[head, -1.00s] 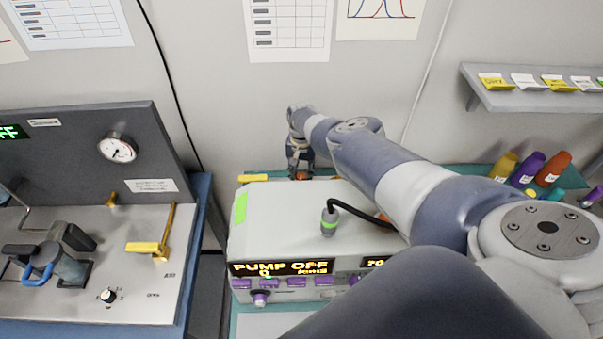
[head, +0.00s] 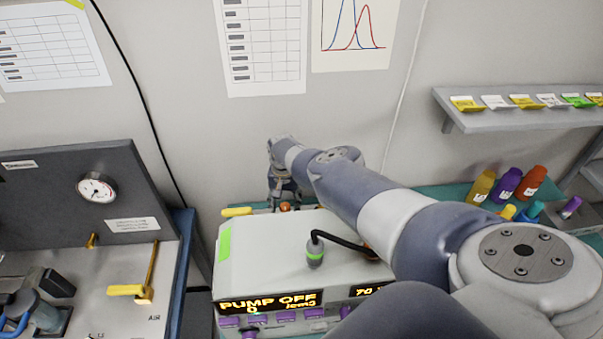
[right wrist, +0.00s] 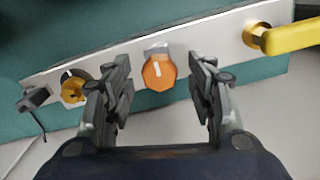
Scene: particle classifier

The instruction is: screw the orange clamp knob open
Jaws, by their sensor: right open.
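The orange clamp knob (right wrist: 159,72) is a faceted knob on a light metal strip, with a pale mark on its face. In the right wrist view my right gripper (right wrist: 164,88) is open, with one finger on each side of the knob. Gaps show between both fingers and the knob. In the head view the right gripper (head: 284,199) is behind the grey instrument box, and a small bit of the orange knob (head: 285,206) shows beside it. My left gripper is not in view.
The grey instrument box (head: 270,252) with a "PUMP OFF" display stands in front of the gripper. A yellow handle (right wrist: 290,37) and a yellow knob (right wrist: 72,90) flank the orange knob on the strip. Coloured bottles (head: 507,184) stand at right below a shelf (head: 520,119).

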